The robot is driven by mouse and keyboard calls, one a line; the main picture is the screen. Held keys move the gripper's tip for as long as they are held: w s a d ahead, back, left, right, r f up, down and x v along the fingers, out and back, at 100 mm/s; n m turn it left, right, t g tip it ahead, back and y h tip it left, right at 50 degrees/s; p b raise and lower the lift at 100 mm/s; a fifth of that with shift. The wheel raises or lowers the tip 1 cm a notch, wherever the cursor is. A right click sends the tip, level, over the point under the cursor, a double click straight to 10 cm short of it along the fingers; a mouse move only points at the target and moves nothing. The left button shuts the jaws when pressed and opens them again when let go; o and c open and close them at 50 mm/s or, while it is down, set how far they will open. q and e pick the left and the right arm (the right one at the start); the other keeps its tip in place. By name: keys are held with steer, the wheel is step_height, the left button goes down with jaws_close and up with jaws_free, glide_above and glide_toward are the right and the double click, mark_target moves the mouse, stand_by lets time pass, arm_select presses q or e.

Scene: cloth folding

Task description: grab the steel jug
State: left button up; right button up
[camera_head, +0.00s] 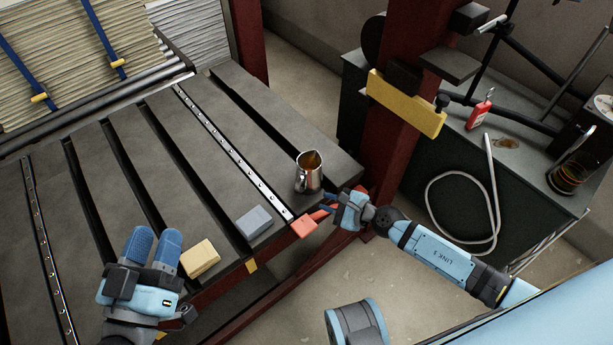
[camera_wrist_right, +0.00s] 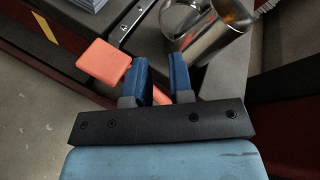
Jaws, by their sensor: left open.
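The steel jug (camera_head: 309,172) stands upright near the right end of the dark slatted table, with something brown inside. In the right wrist view the jug (camera_wrist_right: 212,38) is just beyond the fingertips, up and to the right, cut off by the top edge. My right gripper (camera_head: 328,203) is below and right of the jug, apart from it. Its two blue fingers (camera_wrist_right: 160,68) are open, with a gap between them. My left gripper (camera_head: 154,238) is open and empty over the front left of the table, far from the jug.
An orange block (camera_head: 303,226) at the table edge is close to my right fingers. A grey block (camera_head: 254,222) and a yellow block (camera_head: 201,258) lie along the front edge. A dark red post (camera_head: 396,140) stands right of the jug.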

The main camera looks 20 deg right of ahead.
mark_target(308, 182)
steer(key=x, duration=0.5)
steer(key=shift+d+b, duration=0.1)
steer(key=shift+b, duration=0.2)
steer(key=b+x, duration=0.1)
steer(key=x, duration=0.4)
steer(key=shift+w+b, duration=0.1)
steer(key=shift+b, duration=0.25)
arm_select(q)
steer(key=shift+d+f+h, duration=0.3)
steer(key=shift+f, duration=0.15)
arm_select(e)
steer(key=shift+r, duration=0.15)
jaws_close()
